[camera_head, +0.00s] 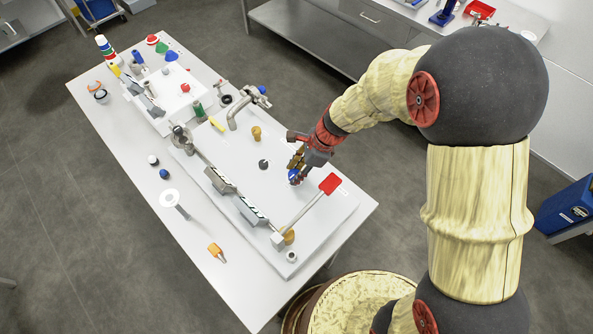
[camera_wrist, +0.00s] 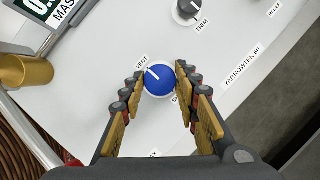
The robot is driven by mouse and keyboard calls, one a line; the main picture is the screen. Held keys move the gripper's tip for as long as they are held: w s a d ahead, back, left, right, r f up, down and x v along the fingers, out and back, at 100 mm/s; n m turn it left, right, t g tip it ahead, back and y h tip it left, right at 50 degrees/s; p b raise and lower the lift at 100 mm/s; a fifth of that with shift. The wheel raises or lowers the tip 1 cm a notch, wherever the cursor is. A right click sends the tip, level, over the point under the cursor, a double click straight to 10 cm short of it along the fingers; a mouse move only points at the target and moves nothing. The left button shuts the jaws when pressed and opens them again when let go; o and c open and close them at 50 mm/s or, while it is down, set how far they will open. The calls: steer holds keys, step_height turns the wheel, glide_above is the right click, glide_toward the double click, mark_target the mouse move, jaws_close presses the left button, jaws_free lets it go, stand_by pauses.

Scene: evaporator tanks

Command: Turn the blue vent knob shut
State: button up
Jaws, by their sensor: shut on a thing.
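The blue vent knob (camera_wrist: 160,82) sits on a white panel (camera_wrist: 90,90), with a white pointer line slanting toward the upper left, near the VENT label (camera_wrist: 142,62). My gripper (camera_wrist: 161,76) is shut on the knob, with one finger on its left side and one on its right. Another label beside the knob is partly hidden by the right finger. In the head view, the knob (camera_head: 293,177) is a small blue patch under my gripper (camera_head: 297,170), mostly covered by the fingers.
A black TRIM knob (camera_wrist: 187,10) is above and to the right in the wrist view. A brass cylinder (camera_wrist: 27,72) is at its left. In the head view, a red-ended lever (camera_head: 329,184) stands close to the right of my gripper, and a metal tap (camera_head: 240,108) is behind it.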

steer(key=c, duration=0.3)
